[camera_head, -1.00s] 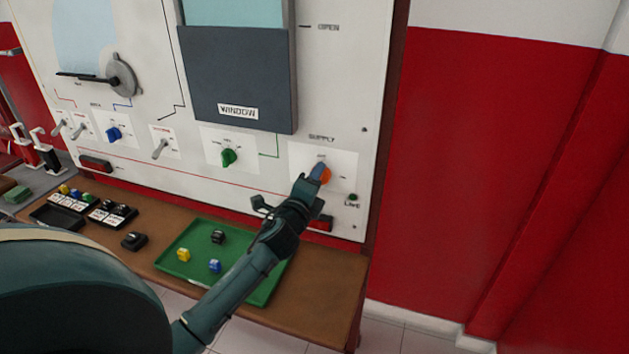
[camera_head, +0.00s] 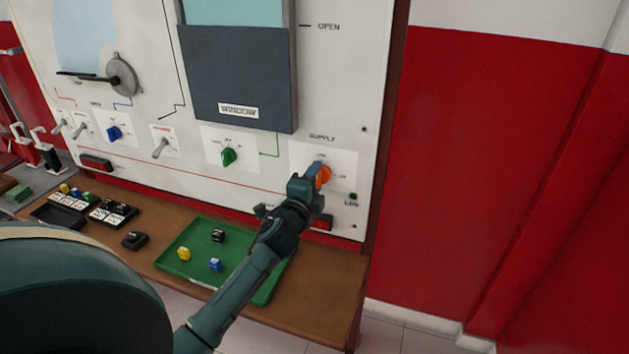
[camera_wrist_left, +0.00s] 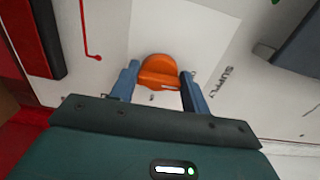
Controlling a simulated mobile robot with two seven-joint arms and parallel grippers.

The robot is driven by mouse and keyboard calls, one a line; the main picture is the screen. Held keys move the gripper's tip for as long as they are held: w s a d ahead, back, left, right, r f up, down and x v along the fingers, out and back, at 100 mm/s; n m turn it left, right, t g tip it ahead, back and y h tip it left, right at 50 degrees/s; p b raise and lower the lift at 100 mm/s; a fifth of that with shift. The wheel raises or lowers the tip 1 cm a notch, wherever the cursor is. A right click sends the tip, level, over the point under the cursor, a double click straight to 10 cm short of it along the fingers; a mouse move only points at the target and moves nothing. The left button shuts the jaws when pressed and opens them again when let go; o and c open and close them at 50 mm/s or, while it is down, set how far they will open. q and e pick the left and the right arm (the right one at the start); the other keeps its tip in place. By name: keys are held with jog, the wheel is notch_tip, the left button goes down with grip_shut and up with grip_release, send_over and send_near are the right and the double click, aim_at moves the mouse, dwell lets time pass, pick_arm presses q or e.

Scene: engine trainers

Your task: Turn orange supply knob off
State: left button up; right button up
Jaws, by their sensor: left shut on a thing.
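The orange supply knob (camera_head: 323,176) sits on a white plate at the lower right of the panel, under the printed word SUPPLY. My left gripper (camera_head: 316,172) is at the knob and shut on it. In the left wrist view the orange knob (camera_wrist_left: 159,73) lies between the two blue fingers of the left gripper (camera_wrist_left: 160,82). The fingers hide part of the knob in the head view. My right gripper is in neither view.
A green knob (camera_head: 228,157) and a blue knob (camera_head: 113,133) are on the panel to the left. A green tray (camera_head: 180,258) with small blocks lies on the wooden bench (camera_head: 335,275) below my left arm. A red wall (camera_head: 480,170) stands at the right.

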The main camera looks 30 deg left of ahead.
pick_arm(q)
jog(key=o, duration=1)
jog(key=b+v, duration=0.1)
jog(key=v, duration=1.2)
jog(key=shift+s, duration=0.15)
jog(key=s+d+f+n+g+h, duration=0.2)
jog(key=s+d+f+n, duration=0.2)
jog(key=s+d+f, duration=0.1)
jog(key=s+d+f+n+g+h+p, duration=0.1)
jog(key=s+d+f+n+g+h, duration=0.1)
jog(key=d+f, duration=0.5)
jog(key=s+d+f+n+g+h+p, duration=0.1)
jog(key=s+d+f+n+g+h, duration=0.1)
jog(key=s+d+f+n, duration=0.4)
jog(key=shift+s+d+f+g+h, duration=0.15)
jog(key=shift+s+f+g+h, duration=0.05)
jog(key=shift+s+h, duration=0.25)
jog(key=shift+s+d+f+g+h, duration=0.15)
jog(key=shift+s+f+g+h, duration=0.1)
jog(key=shift+s+h, duration=0.25)
